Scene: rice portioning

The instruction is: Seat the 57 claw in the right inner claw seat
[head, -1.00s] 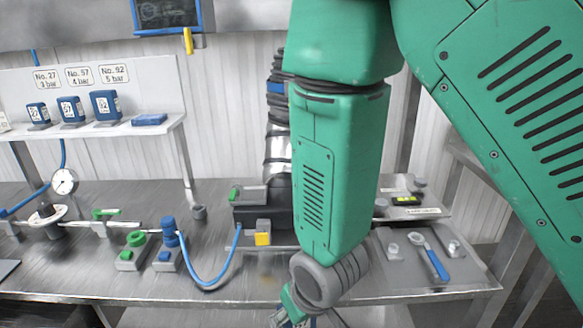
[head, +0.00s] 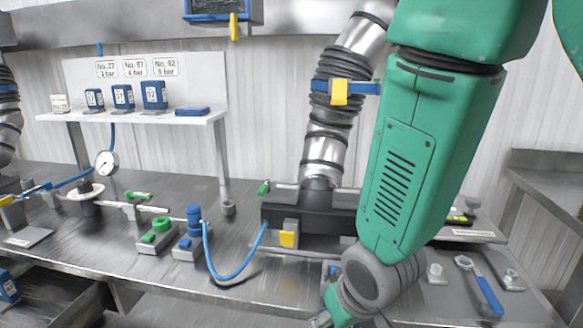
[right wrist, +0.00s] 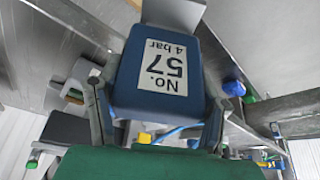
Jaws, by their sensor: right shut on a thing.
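The 57 claw (right wrist: 160,70) is a dark blue block with a white label reading "No. 57, 4 bar", upside down in the right wrist view. My right gripper (right wrist: 158,108) is shut on it, one finger on each side. A grey part of the claw shows at the top of that view. In the head view the right gripper (head: 326,318) is at the bottom edge, in front of the bench, mostly cut off. I cannot pick out the right inner claw seat for certain. My left gripper is not in view.
A steel bench (head: 250,285) carries a black machine base (head: 335,218), green and blue valve blocks (head: 157,232), a blue hose (head: 222,279), and a wrench (head: 484,290) at right. A white shelf (head: 205,118) holds blue blocks. A gauge (head: 107,164) stands at left.

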